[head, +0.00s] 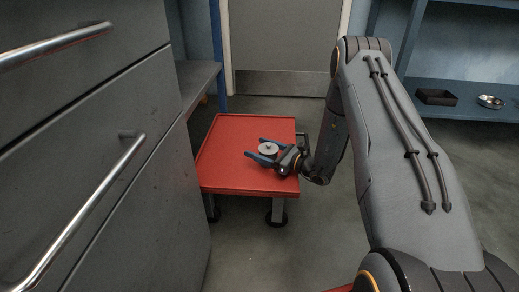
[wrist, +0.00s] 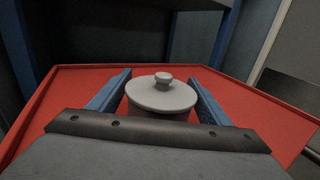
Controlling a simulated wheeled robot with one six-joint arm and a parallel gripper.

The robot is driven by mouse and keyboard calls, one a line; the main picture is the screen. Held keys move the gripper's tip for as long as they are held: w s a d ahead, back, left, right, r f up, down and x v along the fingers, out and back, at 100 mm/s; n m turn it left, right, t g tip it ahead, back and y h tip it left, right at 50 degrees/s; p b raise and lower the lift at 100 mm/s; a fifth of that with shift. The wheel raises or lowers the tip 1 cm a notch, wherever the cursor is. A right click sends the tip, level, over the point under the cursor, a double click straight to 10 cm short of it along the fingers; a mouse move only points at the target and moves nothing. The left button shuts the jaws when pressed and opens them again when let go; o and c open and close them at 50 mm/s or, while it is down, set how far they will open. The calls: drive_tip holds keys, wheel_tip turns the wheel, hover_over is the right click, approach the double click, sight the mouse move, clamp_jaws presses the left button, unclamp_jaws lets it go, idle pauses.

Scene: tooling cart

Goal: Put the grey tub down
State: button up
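The grey tub (wrist: 162,95) has a round pale grey lid with a small knob on top. It is upright between the two blue fingers of my gripper (head: 264,149), over the red top of a low cart (head: 232,130). In the wrist view the fingers of my gripper (wrist: 160,92) lie close along both sides of the tub and appear shut on it.
The cart top is bare around the tub, with a low raised rim. A grey drawer cabinet (head: 90,150) with bar handles stands close on the left. A blue shelf at the right holds a black tray (head: 436,97) and a metal bowl (head: 491,101). A door (head: 285,50) stands behind.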

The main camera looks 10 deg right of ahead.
sight(276, 154)
drive_tip(key=shift+d+r, duration=0.1)
drive_tip(key=shift+r, duration=0.1)
drive_tip(key=p+v, duration=0.4)
drive_tip(key=v, duration=0.6)
drive_tip(key=shift+s+r+p, duration=0.1)
drive_tip(key=shift+p, duration=0.3)
drive_tip(key=shift+v, duration=0.85)
